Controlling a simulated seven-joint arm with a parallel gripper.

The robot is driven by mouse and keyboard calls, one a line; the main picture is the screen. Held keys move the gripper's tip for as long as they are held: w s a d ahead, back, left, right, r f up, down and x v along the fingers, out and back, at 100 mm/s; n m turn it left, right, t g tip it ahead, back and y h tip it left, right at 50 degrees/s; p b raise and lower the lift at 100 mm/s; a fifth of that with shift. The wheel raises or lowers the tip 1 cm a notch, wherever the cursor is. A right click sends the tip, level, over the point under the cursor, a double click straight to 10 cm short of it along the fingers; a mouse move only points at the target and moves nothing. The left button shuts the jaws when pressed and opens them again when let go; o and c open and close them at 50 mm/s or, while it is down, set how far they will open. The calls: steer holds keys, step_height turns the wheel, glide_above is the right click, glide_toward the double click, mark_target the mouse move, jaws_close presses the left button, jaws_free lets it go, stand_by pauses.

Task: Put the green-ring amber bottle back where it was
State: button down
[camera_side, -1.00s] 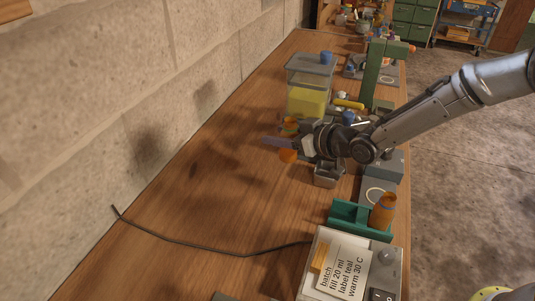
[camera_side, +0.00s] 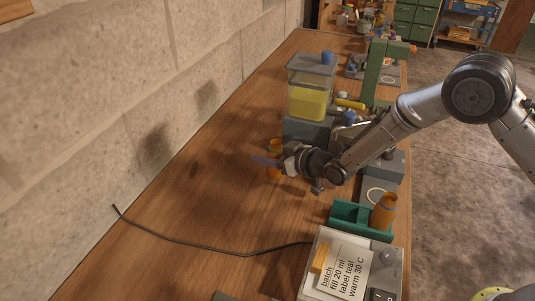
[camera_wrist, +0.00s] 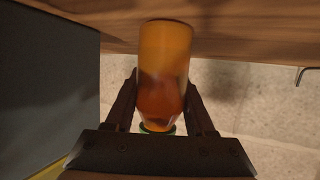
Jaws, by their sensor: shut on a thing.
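The green-ring amber bottle (camera_wrist: 163,75) is between the two fingers of my gripper (camera_wrist: 160,110) in the wrist view. Its green ring (camera_wrist: 158,128) shows close to the gripper body. In the side view my gripper (camera_side: 272,162) is at the middle of the bench, shut on the bottle (camera_side: 274,174). A finger covers the middle of the bottle there; orange parts show above and below it. I cannot tell whether its base touches the wood. A second amber bottle (camera_side: 384,212) stands at the teal rack (camera_side: 348,216) at the front right.
A clear tank of yellow liquid (camera_side: 308,100) on a grey base stands behind my gripper. A green post (camera_side: 377,78) rises behind the arm. A box with a batch note (camera_side: 345,265) is in front, with a black cable (camera_side: 200,246). The left bench is clear.

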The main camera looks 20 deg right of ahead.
steer(key=shift+f, duration=0.1)
steer(key=shift+c, duration=1.3)
jaws_free()
steer(key=shift+r, duration=0.2)
steer(key=shift+s+d+r, duration=0.15)
steer(key=shift+s, duration=0.25)
steer(key=v, duration=1)
steer(key=shift+s+d+r, duration=0.1)
steer(key=shift+s+d, duration=0.05)
steer(key=shift+s, duration=0.05)
steer(key=shift+o, duration=0.5)
steer(key=shift+s+d+r, duration=0.1)
steer(key=shift+s+d, duration=0.05)
steer(key=shift+s, duration=0.1)
